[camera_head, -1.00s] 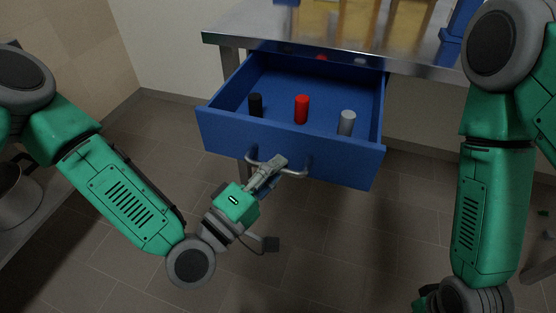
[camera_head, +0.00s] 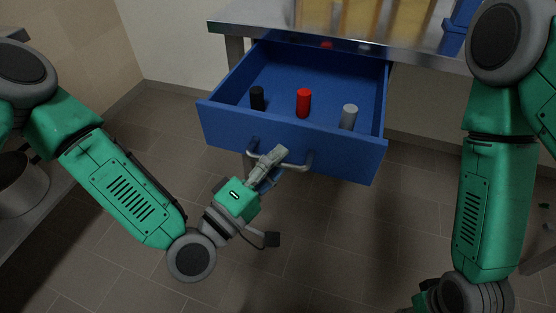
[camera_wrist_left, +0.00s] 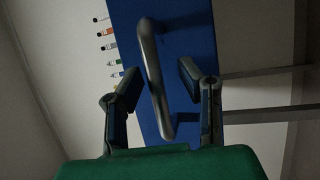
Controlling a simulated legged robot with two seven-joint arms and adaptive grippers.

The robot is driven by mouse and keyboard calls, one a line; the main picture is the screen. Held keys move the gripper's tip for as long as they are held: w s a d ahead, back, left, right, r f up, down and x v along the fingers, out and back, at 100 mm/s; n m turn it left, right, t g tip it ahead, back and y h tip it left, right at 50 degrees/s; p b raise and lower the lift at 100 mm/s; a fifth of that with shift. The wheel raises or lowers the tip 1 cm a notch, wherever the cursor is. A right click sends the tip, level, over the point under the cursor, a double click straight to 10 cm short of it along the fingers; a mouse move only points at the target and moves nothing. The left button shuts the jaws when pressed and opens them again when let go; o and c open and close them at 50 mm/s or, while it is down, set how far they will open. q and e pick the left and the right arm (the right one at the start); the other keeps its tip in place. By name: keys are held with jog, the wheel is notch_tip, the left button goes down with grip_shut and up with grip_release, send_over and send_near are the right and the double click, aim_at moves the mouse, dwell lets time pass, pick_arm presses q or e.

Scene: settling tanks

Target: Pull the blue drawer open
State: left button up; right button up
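The blue drawer (camera_head: 225,125) stands pulled out from under the metal-topped table, its inside showing. A grey bar handle (camera_head: 302,166) is on its front; it also shows in the left wrist view (camera_wrist_left: 154,75), with the blue drawer front (camera_wrist_left: 190,40) behind it. My left gripper (camera_head: 270,165) is at the handle, partly hiding it. In the left wrist view my left gripper (camera_wrist_left: 158,80) is open, one finger on each side of the bar, with gaps between. My right arm comes down at the right; its gripper is out of view.
A black cylinder (camera_head: 257,98), a red cylinder (camera_head: 303,103) and a grey cylinder (camera_head: 349,116) stand in the drawer. The table top (camera_head: 260,22) juts out above it. A pot (camera_head: 22,185) is at the far left. The floor before the drawer looks clear.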

pick_arm(q)
jog(key=v, duration=1.2)
jog(key=shift+w+f, duration=0.1)
jog(key=s+a+f+m+g+y+p, duration=0.1)
jog(key=s+f+m+g+y+p, duration=0.35)
jog(key=f+g, duration=0.5)
jog(key=s+a+f+m+g+y, duration=0.1)
jog(key=s+a+f+y, duration=0.1)
jog(key=a, duration=0.4)
jog(key=s+a+f+m+g+y, duration=0.2)
jog(key=s+a+y, duration=0.1)
jog(key=a, duration=0.3)
jog(key=s+a+f+m+g+y, duration=0.2)
jog(key=s+a+y, duration=0.1)
jog(key=a, duration=0.4)
jog(key=shift+f+y, duration=0.3)
jog(key=shift+y, duration=0.15)
